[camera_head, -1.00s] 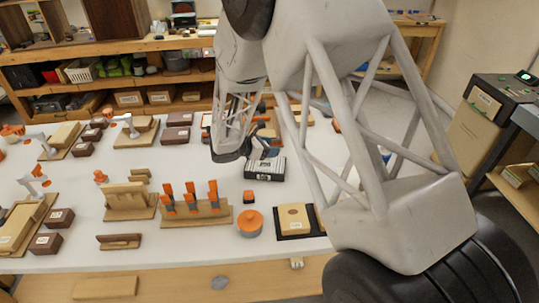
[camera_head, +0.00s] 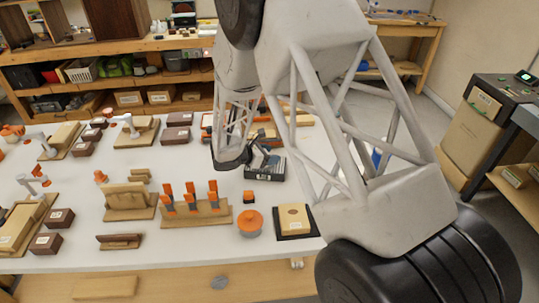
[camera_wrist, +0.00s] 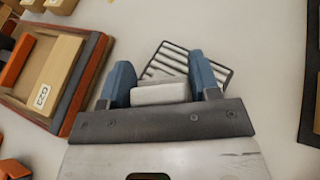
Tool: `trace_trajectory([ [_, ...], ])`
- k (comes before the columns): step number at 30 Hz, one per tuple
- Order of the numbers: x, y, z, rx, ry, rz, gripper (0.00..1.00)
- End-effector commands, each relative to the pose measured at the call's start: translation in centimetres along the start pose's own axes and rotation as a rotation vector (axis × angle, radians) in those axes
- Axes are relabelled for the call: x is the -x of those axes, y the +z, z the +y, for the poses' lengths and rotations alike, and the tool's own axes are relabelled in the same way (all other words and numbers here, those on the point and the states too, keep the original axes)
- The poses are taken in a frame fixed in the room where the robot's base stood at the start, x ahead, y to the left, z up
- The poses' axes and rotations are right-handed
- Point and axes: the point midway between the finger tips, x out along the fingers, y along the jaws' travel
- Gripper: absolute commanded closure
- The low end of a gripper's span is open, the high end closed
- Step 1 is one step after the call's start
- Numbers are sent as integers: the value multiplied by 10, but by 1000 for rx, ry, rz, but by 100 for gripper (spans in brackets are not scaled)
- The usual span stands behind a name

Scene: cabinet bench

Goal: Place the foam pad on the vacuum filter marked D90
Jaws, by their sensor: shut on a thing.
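My gripper (camera_wrist: 161,70) has two blue fingers, shut on a pale grey block, which looks like the foam pad (camera_wrist: 160,94). A dark frame with pale slats (camera_wrist: 220,72), perhaps the vacuum filter, shows just beyond and partly behind the pad in the wrist view. I cannot tell whether pad and slats touch. In the head view my gripper (camera_head: 258,152) is over the far middle of the white table, at a dark slatted box (camera_head: 265,170). The pad is not clear there, and I can read no D90 mark.
A wooden fixture with a labelled block (camera_wrist: 52,84) stands left of my gripper in the wrist view. On the table are a rack with orange-topped clips (camera_head: 195,208), an orange-lidded round pot (camera_head: 250,222) and a black tray (camera_head: 288,232) with a tan pad.

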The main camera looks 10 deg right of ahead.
Motion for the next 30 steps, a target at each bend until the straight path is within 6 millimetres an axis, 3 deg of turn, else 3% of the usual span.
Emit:
trace_trajectory([
  [6, -1, -3, 0, 0, 0, 0, 66],
  [7, -1, -3, 0, 0, 0, 0, 39],
  [11, -1, -3, 0, 0, 0, 0, 19],
  [24, 1, 1, 0, -1, 0, 0, 18],
  [30, 14, 0, 0, 0, 2, 1, 18],
])
